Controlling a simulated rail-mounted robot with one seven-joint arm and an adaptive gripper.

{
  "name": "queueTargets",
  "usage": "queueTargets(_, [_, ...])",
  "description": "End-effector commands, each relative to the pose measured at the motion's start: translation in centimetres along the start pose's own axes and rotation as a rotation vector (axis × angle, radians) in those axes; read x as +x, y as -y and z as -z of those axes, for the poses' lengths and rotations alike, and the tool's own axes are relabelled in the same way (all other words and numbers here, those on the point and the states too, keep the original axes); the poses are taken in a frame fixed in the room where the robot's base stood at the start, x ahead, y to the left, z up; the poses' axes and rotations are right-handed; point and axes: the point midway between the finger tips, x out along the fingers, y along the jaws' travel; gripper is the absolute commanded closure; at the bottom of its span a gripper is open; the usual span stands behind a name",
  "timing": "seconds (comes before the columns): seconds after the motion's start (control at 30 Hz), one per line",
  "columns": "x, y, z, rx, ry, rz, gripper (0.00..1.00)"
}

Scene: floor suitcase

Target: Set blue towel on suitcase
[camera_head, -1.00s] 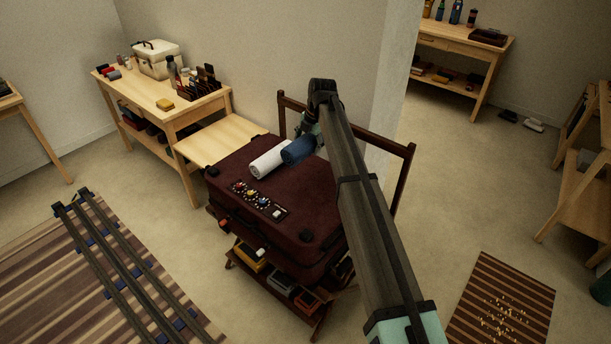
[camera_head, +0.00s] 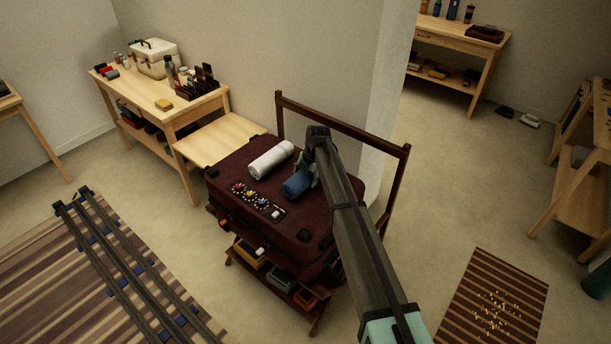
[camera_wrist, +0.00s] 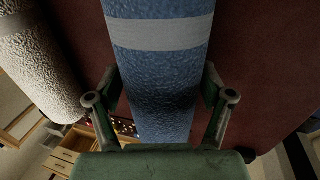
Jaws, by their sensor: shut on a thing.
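The blue towel (camera_head: 297,184) is a rolled cylinder with a pale band, seen large in the wrist view (camera_wrist: 162,75). My gripper (camera_wrist: 160,95) has a finger on each side of the roll and is shut on it. In the head view my gripper (camera_head: 313,176) is at the towel's right end, partly hidden by my arm. The dark red suitcase (camera_head: 300,217) lies flat under the towel. I cannot tell whether the towel touches the suitcase lid or hangs just above it.
A white rolled towel (camera_head: 271,159) lies on the suitcase, up and left of the blue one. A strip of small colourful items (camera_head: 258,199) lies near the suitcase's front edge. A dark wooden rail (camera_head: 345,125) stands behind. The lid's front right is clear.

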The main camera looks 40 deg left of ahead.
Motion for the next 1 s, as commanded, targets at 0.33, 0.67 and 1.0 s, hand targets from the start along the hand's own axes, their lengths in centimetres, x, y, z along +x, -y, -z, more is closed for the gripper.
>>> queueTargets(0.33, [0.45, 0.10, -0.01, 0.000, 0.001, -0.001, 0.60])
queueTargets(0.67, [0.73, 0.18, -0.01, 0.000, 0.000, 0.000, 0.00])
queueTargets(1.0, [0.15, 0.03, -0.01, 0.000, 0.000, 0.000, 0.00])
